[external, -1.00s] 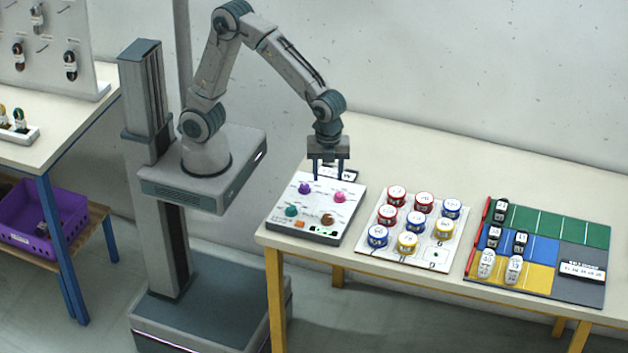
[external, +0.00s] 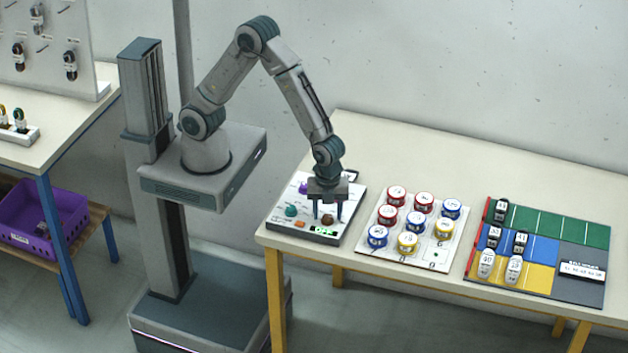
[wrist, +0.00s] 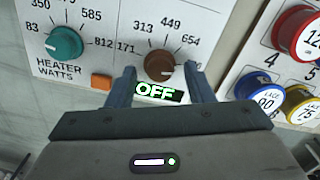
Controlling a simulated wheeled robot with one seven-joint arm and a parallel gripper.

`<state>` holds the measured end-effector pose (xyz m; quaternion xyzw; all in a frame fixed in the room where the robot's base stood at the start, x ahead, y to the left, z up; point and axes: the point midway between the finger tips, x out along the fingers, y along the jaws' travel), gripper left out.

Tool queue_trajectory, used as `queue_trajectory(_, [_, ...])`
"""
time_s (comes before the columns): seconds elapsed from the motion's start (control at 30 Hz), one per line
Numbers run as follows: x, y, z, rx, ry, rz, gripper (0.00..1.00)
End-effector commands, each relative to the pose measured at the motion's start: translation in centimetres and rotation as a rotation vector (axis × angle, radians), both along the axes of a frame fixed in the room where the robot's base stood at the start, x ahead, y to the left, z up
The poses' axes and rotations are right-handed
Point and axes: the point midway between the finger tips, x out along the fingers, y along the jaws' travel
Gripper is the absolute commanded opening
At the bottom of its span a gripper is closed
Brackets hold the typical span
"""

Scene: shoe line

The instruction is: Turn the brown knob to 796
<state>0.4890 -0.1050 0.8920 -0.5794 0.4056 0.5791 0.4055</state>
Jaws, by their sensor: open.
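The brown knob (wrist: 159,67) sits on the white control panel (wrist: 95,12), with the numbers 171, 313, 449 and 654 printed around it. Below it a small display (wrist: 158,91) reads OFF in green. My gripper (wrist: 161,75) is open, its two fingers on either side of the knob, apart from it as far as I can see. In the external view the brown knob (external: 327,219) shows between the fingers of my gripper (external: 327,220) at the panel's front right. Part of the dial's lower right scale is hidden by the right finger.
A teal knob (wrist: 64,44) labelled heater watts and an orange button (wrist: 101,82) are to the left. A purple knob (external: 303,188) is behind.

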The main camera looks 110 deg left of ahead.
Motion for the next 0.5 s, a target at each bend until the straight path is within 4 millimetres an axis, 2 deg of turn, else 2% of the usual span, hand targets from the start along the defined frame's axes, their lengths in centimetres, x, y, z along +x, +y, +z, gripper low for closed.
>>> queue_trajectory(0.23, [-0.01,0.01,-0.11,0.000,0.000,0.000,0.48])
queue_trajectory(0.27, [-0.02,0.00,-0.11,0.000,0.000,0.000,0.45])
queue_trajectory(0.4, [-0.01,0.01,-0.10,0.000,0.000,0.000,0.06])
queue_trajectory(0.43, [-0.01,0.00,-0.09,0.000,0.000,0.000,0.03])
queue_trajectory(0.5, [-0.01,0.00,-0.09,0.000,0.000,0.000,0.03])
